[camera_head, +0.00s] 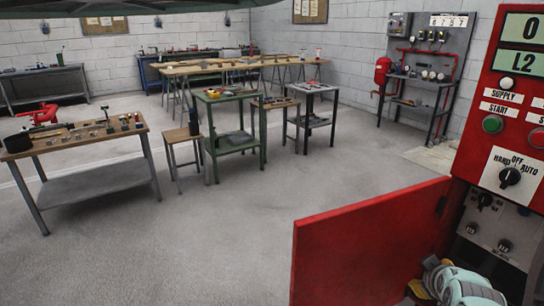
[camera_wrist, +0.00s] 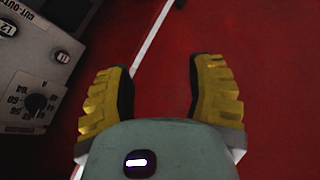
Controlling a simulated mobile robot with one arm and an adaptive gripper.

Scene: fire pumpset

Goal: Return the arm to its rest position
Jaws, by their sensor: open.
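My gripper (camera_wrist: 160,80) shows in the wrist view with its two yellow ridged fingers spread apart. Nothing is between them. Behind them is a plain red surface (camera_wrist: 165,35) with a white line across it. In the head view, pale green and white parts of my arm show at the bottom right, in front of the lower part of the red control cabinet (camera_head: 480,100).
The red cabinet door (camera_head: 370,245) stands open left of my arm. A grey panel (camera_wrist: 30,85) with a dark knob is left of my fingers. A selector switch (camera_head: 510,177) is above my arm. A green workbench (camera_head: 235,143) stands beyond; the floor between is clear.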

